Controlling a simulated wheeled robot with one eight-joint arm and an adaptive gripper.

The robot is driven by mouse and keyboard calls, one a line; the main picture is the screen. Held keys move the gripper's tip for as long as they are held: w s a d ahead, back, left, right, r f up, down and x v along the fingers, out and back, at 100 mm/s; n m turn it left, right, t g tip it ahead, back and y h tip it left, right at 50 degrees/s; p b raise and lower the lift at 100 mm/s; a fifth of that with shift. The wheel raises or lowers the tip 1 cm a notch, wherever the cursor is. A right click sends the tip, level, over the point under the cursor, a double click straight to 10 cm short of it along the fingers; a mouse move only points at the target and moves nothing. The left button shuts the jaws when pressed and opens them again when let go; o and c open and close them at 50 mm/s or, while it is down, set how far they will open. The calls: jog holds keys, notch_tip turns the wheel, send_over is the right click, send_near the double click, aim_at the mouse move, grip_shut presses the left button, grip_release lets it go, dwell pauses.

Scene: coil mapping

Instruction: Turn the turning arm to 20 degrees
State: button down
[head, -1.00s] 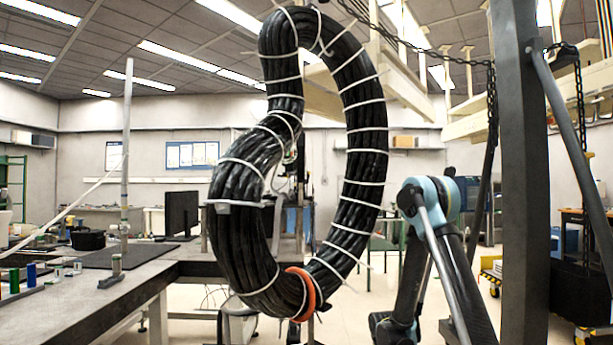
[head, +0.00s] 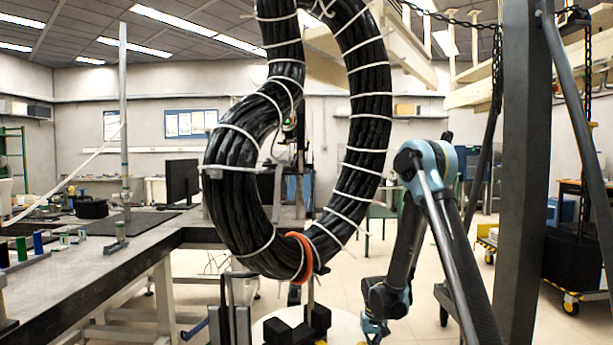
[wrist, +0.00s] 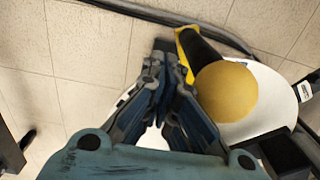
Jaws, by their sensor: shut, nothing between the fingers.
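In the wrist view a dark bar with a yellow end piece (wrist: 187,42) and a round yellow knob (wrist: 226,91) lies over a white round surface (wrist: 268,85); it looks like the turning arm, but I see no angle scale. My gripper (wrist: 163,68) is shut and empty, its fingertips just left of the bar near the yellow end. I cannot tell whether they touch. In the head view my gripper (head: 375,328) points down at the right side of the white round table (head: 348,325). The turning arm is hardly visible there.
A large black cable coil (head: 232,150) with white ties and an orange band (head: 303,257) hangs above the round table. A workbench (head: 90,265) stands left. A dark post (head: 522,180) stands right of my arm. Black blocks (head: 300,325) sit on the round table.

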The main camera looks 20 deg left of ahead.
jog(key=shift+s+a, duration=0.15)
jog(key=shift+w+d+r, duration=0.1)
jog(key=shift+w+d, duration=0.65)
dwell(0.5)
notch_tip(320, 180, up, 12)
dwell(1.0)
